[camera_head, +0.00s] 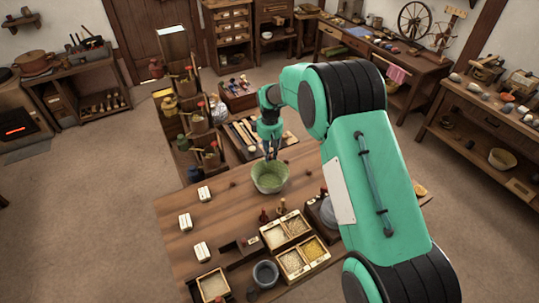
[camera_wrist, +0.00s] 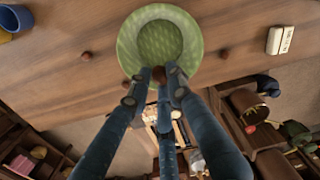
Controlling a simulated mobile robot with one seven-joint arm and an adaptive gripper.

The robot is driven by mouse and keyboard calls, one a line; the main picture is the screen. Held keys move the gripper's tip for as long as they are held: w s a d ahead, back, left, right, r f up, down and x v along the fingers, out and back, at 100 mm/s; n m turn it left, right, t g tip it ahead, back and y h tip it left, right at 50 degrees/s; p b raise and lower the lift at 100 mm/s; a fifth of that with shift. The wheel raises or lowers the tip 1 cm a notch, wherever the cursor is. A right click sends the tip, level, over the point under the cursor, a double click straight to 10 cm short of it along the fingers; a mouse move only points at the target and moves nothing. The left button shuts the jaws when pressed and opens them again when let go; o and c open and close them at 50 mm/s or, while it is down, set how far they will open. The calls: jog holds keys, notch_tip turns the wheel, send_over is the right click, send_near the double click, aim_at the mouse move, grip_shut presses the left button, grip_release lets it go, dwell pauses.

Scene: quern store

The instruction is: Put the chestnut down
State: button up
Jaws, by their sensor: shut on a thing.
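My gripper (camera_head: 271,155) reaches down at the far rim of a green bowl (camera_head: 270,186) on the wooden table. In the wrist view its fingertips (camera_wrist: 160,78) are closed together on a small brown chestnut (camera_wrist: 158,74), which the fingers mostly hide. The chestnut appears over the near rim of the green bowl (camera_wrist: 128,45) in that view; its height above the rim cannot be told. The bowl's inside looks empty where visible.
Small brown round things lie on the table either side of the bowl (camera_wrist: 86,56) (camera_wrist: 223,53). White blocks (camera_head: 185,221) stand at the left. Grain boxes (camera_head: 290,262) and a grey mortar (camera_head: 265,273) stand at the front. A shelf rack (camera_head: 190,100) rises behind the table.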

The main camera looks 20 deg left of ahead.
aim_at(270, 160)
jog(key=shift+f+b, duration=2.45)
jog(key=shift+f, duration=3)
jog(key=o, duration=0.9)
jog(key=shift+c, duration=0.2)
jog(key=shift+r+p, duration=1.65)
jog(key=shift+r, duration=1.9)
jog(key=shift+r, duration=0.1)
